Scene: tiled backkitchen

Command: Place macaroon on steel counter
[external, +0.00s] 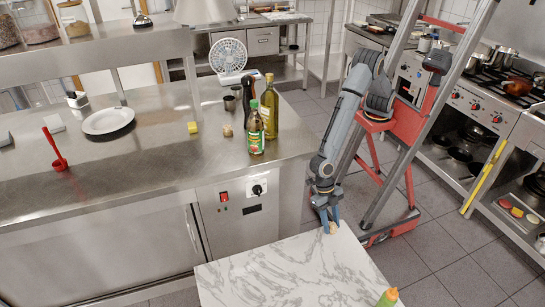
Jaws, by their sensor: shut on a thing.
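My gripper (331,222) points down at the back edge of the white marble table. It is shut on a small tan thing, which I take to be the macaroon (333,228). The macaroon is partly hidden by the fingers, and I cannot tell whether it touches the marble. The steel counter (130,165) is to the left of my gripper, with a bare stretch along its front.
Bottles (256,128), a fan (229,57) and a small tan object (227,130) stand on the counter's right part.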

